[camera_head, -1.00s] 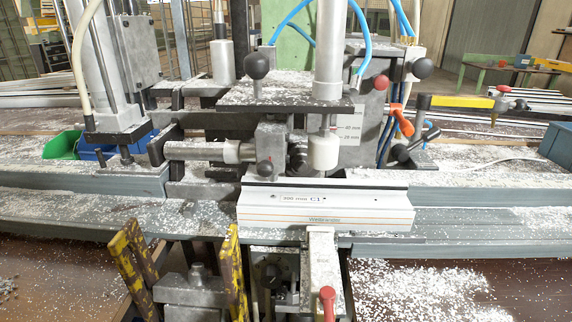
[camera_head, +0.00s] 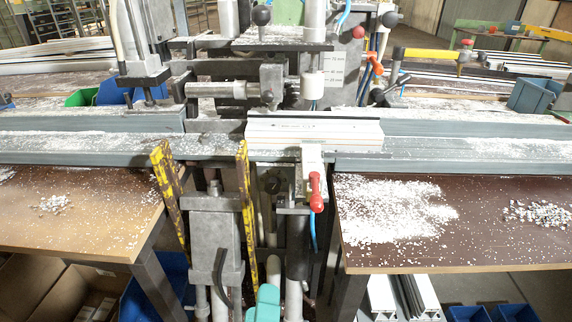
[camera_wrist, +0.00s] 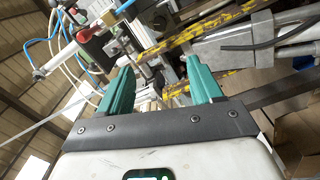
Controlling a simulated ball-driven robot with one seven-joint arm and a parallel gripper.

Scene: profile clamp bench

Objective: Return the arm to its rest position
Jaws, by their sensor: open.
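My gripper (camera_wrist: 158,68) is in the wrist view, with two teal fingers spread apart and nothing between them. A teal part, likely of my gripper, shows at the bottom edge of the head view (camera_head: 265,303), low in front of the bench and apart from the work. The white profile (camera_head: 315,132) lies on the grey rail at the middle of the bench. A clamp with a red handle (camera_head: 316,192) stands in front of it.
Yellow-black striped bars (camera_head: 247,205) stand left of centre. Brown tabletops flank the machine, the right one (camera_head: 400,255) strewn with white chips. Blue bins (camera_head: 490,313) are on the floor at lower right. In the wrist view, striped bars (camera_wrist: 212,34) lie beyond the fingers.

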